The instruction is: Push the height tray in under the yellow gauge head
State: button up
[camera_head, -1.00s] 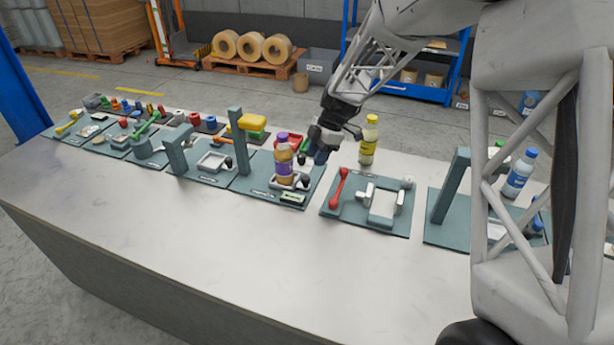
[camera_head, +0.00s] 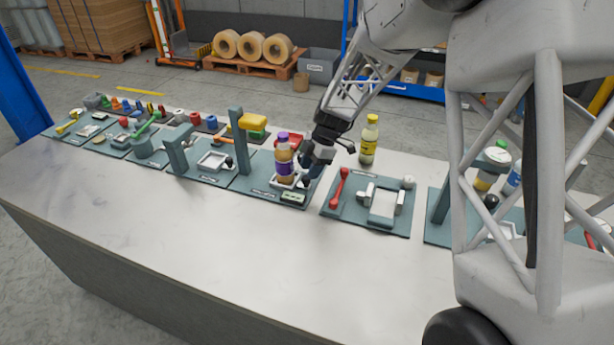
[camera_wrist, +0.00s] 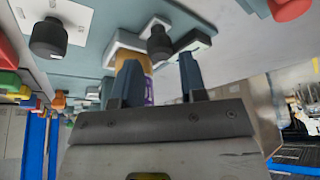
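The yellow gauge head (camera_head: 252,119) sits on a teal post in the head view. The height tray (camera_head: 279,184) is a white tray to the right of that post, not under the head. A bottle (camera_head: 284,160) with a purple cap stands upright in it. My gripper (camera_head: 310,171) is low at the tray's right side. In the wrist view, my open gripper (camera_wrist: 158,68) has its blue fingers apart. A black knob (camera_wrist: 158,42) by the white tray (camera_wrist: 124,45) shows between and beyond them. I cannot tell whether the fingers touch it. The left finger partly hides the bottle (camera_wrist: 148,90).
A small display (camera_head: 293,197) is at the board's front edge. A yellow-capped bottle (camera_head: 369,140) stands behind, to the right. A board with a red lever (camera_head: 340,187) lies to the right. Other stations line the table to the left. The table front (camera_head: 180,245) is clear.

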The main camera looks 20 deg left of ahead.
jog(key=shift+x, duration=1.6)
grip_shut()
